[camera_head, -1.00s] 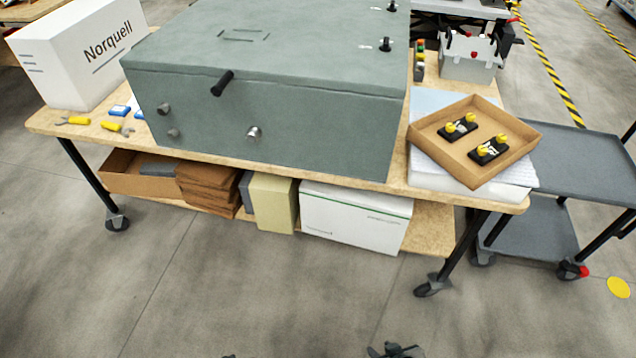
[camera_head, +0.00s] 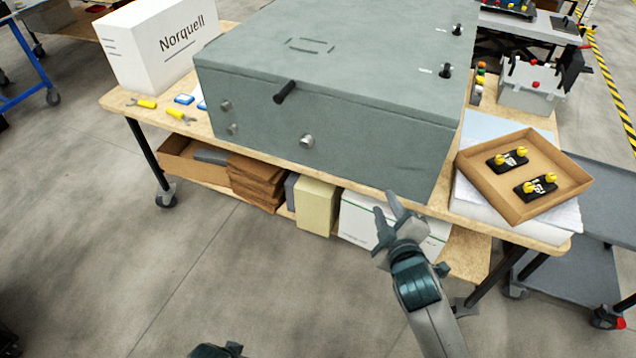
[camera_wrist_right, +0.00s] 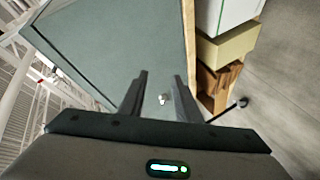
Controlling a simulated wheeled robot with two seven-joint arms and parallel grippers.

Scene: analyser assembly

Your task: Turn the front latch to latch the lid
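The grey analyser box (camera_head: 325,118) stands on the wooden bench with its lid (camera_head: 350,45) down. Two small black latches stand up on the lid's right side, the front one (camera_head: 445,71) nearer me and the rear one (camera_head: 457,29) behind it. Each has a white mark beside it. My right gripper (camera_head: 387,204) is open and empty, in front of and below the box's front face. In the right wrist view its fingers (camera_wrist_right: 160,77) stand apart, with a silver knob (camera_wrist_right: 163,99) visible between them. My left gripper (camera_head: 217,350) barely shows at the bottom edge.
A black handle (camera_head: 285,91) and a silver knob (camera_head: 307,141) stick out of the box's front. A cardboard tray (camera_head: 480,181) with black-and-yellow parts sits at right. A white Norquell box (camera_head: 150,50) stands at left. Floor is clear in front.

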